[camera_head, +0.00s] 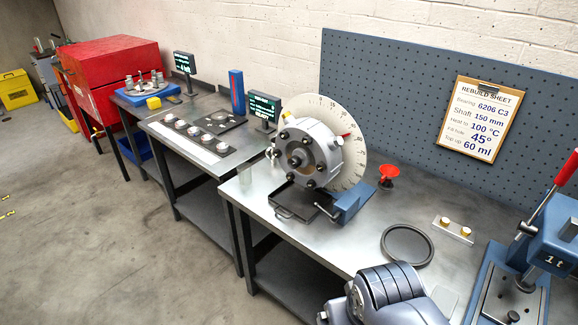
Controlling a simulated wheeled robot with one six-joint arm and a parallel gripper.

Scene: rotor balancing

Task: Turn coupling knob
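A grey round housing (318,148) with several dark bolts stands on the near bench, in front of a white graduated disc (352,128). A dark stub or hub (297,160) sticks out of the middle of its face. I cannot tell for sure which part is the coupling knob. Below it are a blue clamp-like block (351,203) and a dark tray (297,203). Part of my own arm shows at the bottom, in front of the bench and apart from the housing. My gripper's fingers are not visible.
A blue press (545,250) stands at the right edge. A clipboard (481,117) hangs on the pegboard (410,75). Open floor (80,250) is at left.

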